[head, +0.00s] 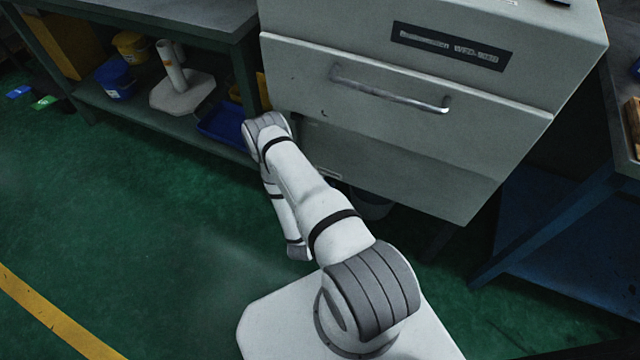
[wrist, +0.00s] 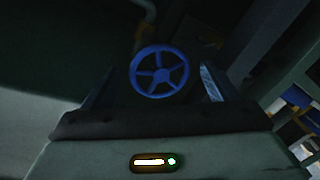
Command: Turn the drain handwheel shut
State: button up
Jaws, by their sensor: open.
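The drain handwheel (wrist: 159,71) is a blue spoked wheel, seen in the dark wrist view just above the picture's middle. My gripper (wrist: 157,80) is open, with one finger to the left of the wheel and one to the right. The wheel appears between the fingers with a gap on both sides. I cannot tell how far beyond the fingertips it is. In the head view the handwheel and my gripper are hidden behind my arm and the machine's front.
A grey machine cabinet (head: 400,130) with a drawer handle (head: 390,90) overhangs the arm. A bucket (head: 372,207) stands beneath it. A shelf bench (head: 150,110) at the left holds blue and yellow containers. A blue-sided bench (head: 560,220) stands right.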

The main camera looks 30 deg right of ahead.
jog(key=v, duration=0.4)
jog(key=shift+s+a+p, duration=0.15)
jog(key=shift+s+p, duration=0.1)
jog(key=shift+p, duration=0.15)
